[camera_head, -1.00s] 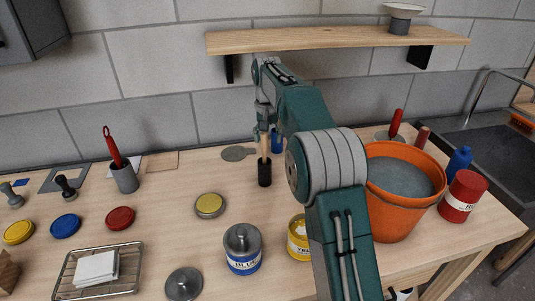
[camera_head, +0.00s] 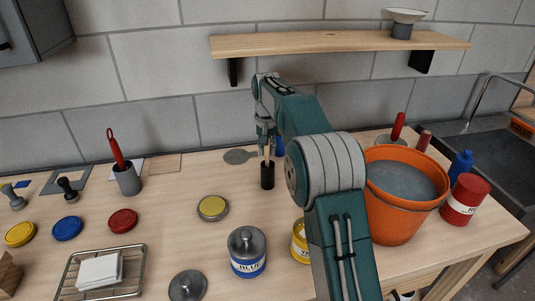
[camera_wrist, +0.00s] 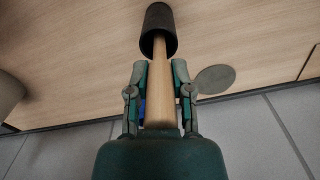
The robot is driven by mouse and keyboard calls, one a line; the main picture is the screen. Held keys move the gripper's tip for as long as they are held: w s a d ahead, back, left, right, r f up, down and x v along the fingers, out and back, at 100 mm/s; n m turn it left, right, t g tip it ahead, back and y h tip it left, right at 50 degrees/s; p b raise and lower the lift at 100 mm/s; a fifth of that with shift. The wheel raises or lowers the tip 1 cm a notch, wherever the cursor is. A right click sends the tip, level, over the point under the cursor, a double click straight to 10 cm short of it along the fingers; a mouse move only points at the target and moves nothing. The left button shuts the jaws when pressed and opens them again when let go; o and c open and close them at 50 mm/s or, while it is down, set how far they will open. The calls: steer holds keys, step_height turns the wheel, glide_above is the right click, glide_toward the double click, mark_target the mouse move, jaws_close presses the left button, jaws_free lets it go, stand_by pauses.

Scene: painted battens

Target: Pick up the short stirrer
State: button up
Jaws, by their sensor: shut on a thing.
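The short stirrer shows as a pale wooden stick (camera_wrist: 160,95) standing upright, its lower end in a dark cylinder (camera_head: 267,176) on the bench. The dark cylinder fills the top middle of the wrist view (camera_wrist: 158,30). I cannot tell whether it is a holder or the stirrer's own end. My gripper (camera_head: 267,154) is above the cylinder. In the wrist view my gripper (camera_wrist: 160,76) has one finger on each side of the stick and is shut on it. The upper end of the stick is hidden by my gripper's body.
An orange bucket (camera_head: 392,222) stands to the right. A blue-labelled tin (camera_head: 247,265) and a yellow tin (camera_head: 301,250) stand in front. A grey holder with a red-handled tool (camera_head: 128,181) is left. A wooden shelf (camera_head: 330,43) hangs above the bench.

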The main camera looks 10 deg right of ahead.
steer(key=shift+a+r, duration=0.1)
steer(key=shift+r, duration=0.3)
step_height(320, 180, up, 11)
steer(key=shift+f, duration=0.2)
steer(key=shift+r, duration=0.2)
steer(key=shift+s+r, duration=0.15)
steer(key=shift+s, duration=0.1)
steer(key=s, duration=1.7)
steer(key=shift+s, duration=0.3)
